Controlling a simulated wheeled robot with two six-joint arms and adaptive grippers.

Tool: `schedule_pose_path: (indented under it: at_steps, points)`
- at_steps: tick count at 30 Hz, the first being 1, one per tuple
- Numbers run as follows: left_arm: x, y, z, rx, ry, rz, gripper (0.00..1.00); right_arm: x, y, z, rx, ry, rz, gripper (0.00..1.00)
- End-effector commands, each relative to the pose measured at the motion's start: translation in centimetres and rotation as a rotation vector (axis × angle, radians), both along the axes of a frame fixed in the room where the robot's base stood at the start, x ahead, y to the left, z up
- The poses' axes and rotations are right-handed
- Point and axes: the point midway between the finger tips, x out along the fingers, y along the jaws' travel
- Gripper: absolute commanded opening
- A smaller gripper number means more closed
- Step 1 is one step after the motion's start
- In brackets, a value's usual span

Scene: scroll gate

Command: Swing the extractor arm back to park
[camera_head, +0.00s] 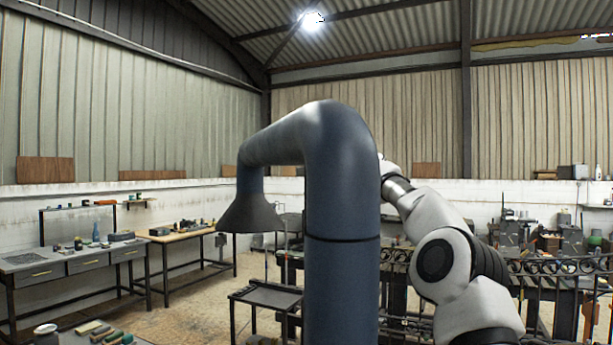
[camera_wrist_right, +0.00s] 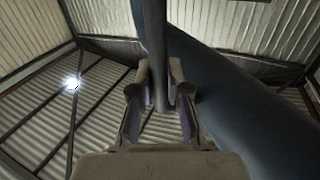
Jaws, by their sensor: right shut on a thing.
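The extractor arm (camera_head: 340,180) is a thick blue-grey pipe that rises close in front of me, bends at the top and runs back to the left. Its flared hood (camera_head: 250,212) hangs at the far end, opening downward. My right arm reaches up on the right of the pipe, and its gripper is hidden behind the pipe in the head view. In the right wrist view, my right gripper (camera_wrist_right: 160,85) is shut on a slim dark bar (camera_wrist_right: 155,35), with a finger on each side. The blue pipe (camera_wrist_right: 225,85) passes close on the right there. My left gripper is not in view.
A grey bench with drawers (camera_head: 75,262) and a wooden-topped table (camera_head: 180,235) stand along the left wall. A low dark cart (camera_head: 268,296) is below the hood. Cluttered benches and a metal railing (camera_head: 560,268) fill the right. Open floor lies at centre left.

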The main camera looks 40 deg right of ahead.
Motion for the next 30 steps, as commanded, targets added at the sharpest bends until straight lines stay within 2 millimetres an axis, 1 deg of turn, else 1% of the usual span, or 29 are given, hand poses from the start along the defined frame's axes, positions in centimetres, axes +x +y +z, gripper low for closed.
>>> schedule_pose_path:
  at_steps: [1,9,22,23,24,25,30]
  points:
    - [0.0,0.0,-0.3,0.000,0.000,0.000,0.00,0.2,0.3,-0.6,-0.002,0.007,-0.003,0.00]
    - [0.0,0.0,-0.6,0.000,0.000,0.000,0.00,0.8,1.4,-0.5,-0.002,0.007,-0.018,0.00]
    - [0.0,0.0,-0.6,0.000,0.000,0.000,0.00,0.9,1.7,-0.5,0.000,0.008,-0.019,0.00]
    - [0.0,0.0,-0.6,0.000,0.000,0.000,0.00,0.9,1.7,-0.5,0.000,0.008,-0.019,0.18]
    - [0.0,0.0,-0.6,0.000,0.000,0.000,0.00,0.9,1.7,-0.5,0.000,0.008,-0.019,0.33]
    - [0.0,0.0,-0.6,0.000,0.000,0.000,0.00,0.9,1.7,-0.5,0.000,0.008,-0.019,0.41]
    - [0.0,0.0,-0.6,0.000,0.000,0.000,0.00,0.8,1.7,-0.3,-0.001,0.005,-0.020,0.41]
